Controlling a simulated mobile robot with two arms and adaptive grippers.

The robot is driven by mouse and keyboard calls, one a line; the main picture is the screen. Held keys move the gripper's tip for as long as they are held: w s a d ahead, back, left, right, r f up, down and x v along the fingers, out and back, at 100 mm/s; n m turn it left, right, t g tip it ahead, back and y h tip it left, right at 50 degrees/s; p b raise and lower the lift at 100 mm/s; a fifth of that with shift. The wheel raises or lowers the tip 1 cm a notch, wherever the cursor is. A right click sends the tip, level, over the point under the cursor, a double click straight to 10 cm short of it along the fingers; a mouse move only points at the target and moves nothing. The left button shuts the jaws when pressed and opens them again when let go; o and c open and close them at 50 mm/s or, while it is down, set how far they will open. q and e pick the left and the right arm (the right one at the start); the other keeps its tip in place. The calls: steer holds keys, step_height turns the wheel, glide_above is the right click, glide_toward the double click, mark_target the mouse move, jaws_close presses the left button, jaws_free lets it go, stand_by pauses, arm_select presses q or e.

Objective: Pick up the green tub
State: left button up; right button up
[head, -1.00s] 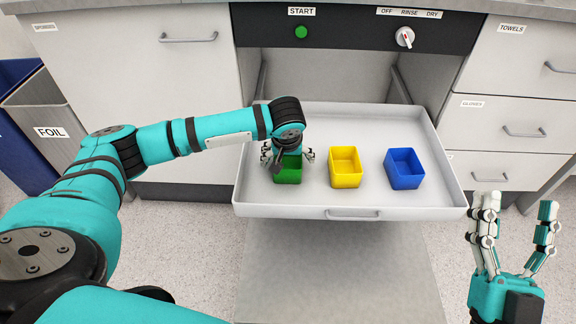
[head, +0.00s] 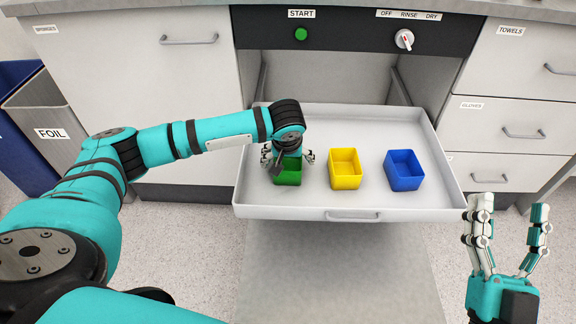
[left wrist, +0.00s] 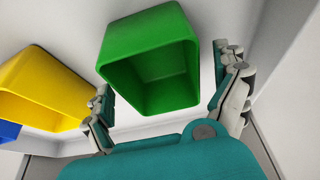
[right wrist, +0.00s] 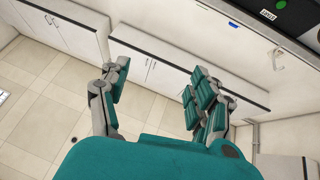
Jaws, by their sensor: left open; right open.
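The green tub (head: 288,178) is an open square container on the left part of a pulled-out white tray drawer (head: 350,207). It also shows in the left wrist view (left wrist: 150,70). My left gripper (head: 287,158) is over the tub in the head view, with its fingers spread to either side of it. In the left wrist view the open fingers (left wrist: 168,97) flank the tub with gaps visible. The arm hides the tub's far part in the head view. My right gripper (head: 508,236) is open and empty, at the right of the tray's front corner.
A yellow tub (head: 345,179) stands right of the green one, and a blue tub (head: 404,178) stands further right. The tray has raised walls. Cabinets flank it. A green START button (head: 301,34) and a dial (head: 404,38) are above.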

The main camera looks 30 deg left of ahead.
arm_select(q)
steer(key=shift+f, duration=0.1)
arm_select(e)
steer(key=shift+w+f+g, duration=0.5)
steer(key=shift+f+g, duration=0.2)
steer(key=shift+f, duration=0.1)
stand_by(0.5)
arm_select(q)
steer(key=shift+f+p, duration=0.1)
steer(key=shift+p, duration=0.35)
arm_select(e)
steer(key=shift+w+f+g+h, duration=0.2)
steer(key=shift+f+g+h, duration=0.05)
steer(key=shift+f, duration=0.2)
steer(key=shift+w+f+g+h, duration=0.15)
steer(key=shift+f+g+h, duration=0.1)
steer(key=shift+f, duration=0.2)
arm_select(q)
steer(key=c, duration=1.2)
